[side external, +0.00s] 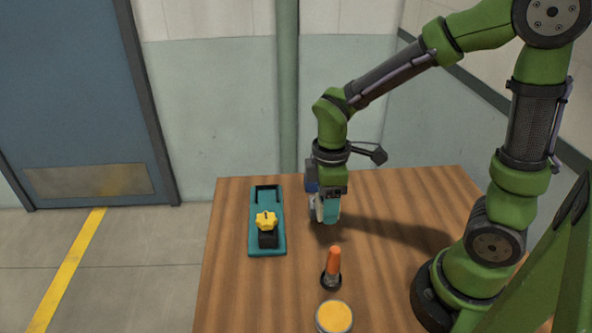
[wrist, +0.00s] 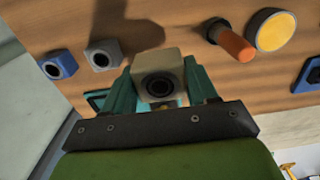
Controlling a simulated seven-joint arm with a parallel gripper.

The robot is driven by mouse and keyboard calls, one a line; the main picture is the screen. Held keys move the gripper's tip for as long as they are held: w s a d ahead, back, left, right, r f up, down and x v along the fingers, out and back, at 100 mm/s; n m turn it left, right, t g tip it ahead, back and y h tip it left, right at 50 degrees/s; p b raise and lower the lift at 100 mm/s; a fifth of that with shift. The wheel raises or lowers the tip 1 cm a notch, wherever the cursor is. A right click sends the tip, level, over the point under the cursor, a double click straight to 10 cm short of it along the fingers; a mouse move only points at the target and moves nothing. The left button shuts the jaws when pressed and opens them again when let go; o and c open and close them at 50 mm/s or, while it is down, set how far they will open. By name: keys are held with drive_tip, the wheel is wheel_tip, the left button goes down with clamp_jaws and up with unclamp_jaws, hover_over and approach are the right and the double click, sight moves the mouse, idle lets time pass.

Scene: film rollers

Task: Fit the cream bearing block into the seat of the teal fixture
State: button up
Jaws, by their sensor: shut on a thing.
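My gripper (wrist: 158,80) is shut on the cream bearing block (wrist: 157,63), which sits between its two teal fingers with its dark round bore facing the camera. In the side view my gripper (side external: 326,208) hangs over the table, right of the teal fixture and apart from it; the block is mostly hidden there. The teal fixture (side external: 253,232) lies lengthwise on the table. Its far end has an empty-looking recess, and a yellow star knob (side external: 266,221) on a black block (side external: 268,240) sits at its near end. In the wrist view the fixture (wrist: 96,101) is mostly hidden behind my fingers.
A blue block (wrist: 57,66) and a grey block (wrist: 103,55), both with bores, stand on the table. An orange-handled tool (side external: 333,262) and a yellow-topped round tin (side external: 334,316) stand nearer the front. Another blue piece (wrist: 308,75) shows at the wrist view's right edge.

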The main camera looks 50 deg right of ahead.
drive_tip(key=w+d+f, duration=0.2)
drive_tip(key=w, duration=1.3)
approach(267, 196)
drive_tip(key=shift+s+f, duration=0.15)
drive_tip(key=shift+f, duration=2.9)
